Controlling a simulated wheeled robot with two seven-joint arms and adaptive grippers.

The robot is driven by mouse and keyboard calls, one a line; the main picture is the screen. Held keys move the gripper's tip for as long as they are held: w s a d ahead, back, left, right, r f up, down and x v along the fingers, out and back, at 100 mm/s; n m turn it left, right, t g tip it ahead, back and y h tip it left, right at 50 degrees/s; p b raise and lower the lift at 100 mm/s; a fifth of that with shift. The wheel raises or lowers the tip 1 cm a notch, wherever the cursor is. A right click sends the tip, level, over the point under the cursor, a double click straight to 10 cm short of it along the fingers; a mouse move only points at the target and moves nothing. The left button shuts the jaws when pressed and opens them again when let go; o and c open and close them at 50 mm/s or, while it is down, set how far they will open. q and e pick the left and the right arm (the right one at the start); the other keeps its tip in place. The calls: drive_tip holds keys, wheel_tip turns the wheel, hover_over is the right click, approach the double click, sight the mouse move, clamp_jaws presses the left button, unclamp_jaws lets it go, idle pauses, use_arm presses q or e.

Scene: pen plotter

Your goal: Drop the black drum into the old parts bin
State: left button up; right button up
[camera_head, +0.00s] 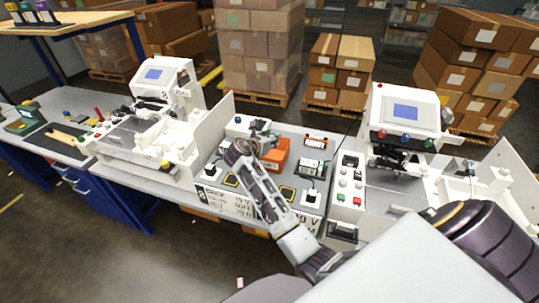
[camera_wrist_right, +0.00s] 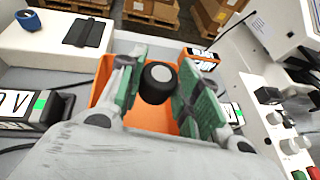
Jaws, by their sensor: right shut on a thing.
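The black drum (camera_wrist_right: 158,82) is a small dark cylinder with a pale round end, held between the green-padded fingers of my right gripper (camera_wrist_right: 165,85) in the right wrist view. An orange bin (camera_wrist_right: 104,82) lies below and around the drum in that view; it matches the old parts bin. In the head view the orange bin (camera_head: 276,157) stands on the grey bench, and my right gripper (camera_head: 262,139) is over its left part. The drum is too small or hidden to make out there. My left gripper is not in view.
A white box (camera_head: 238,126) stands left of the bin. A black-and-orange item (camera_head: 316,140) and a dark device (camera_head: 312,168) are to its right. White plotter machines (camera_head: 405,122) flank the bench, with upright panels and buttons. Cartons on pallets stand behind.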

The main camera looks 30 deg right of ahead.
sight(274, 162)
drive_tip(key=shift+f, duration=0.9)
drive_tip(key=shift+f+b, duration=0.95)
drive_tip(key=shift+b, duration=0.75)
drive_tip(key=o, duration=1)
drive_tip(key=shift+a, duration=0.1)
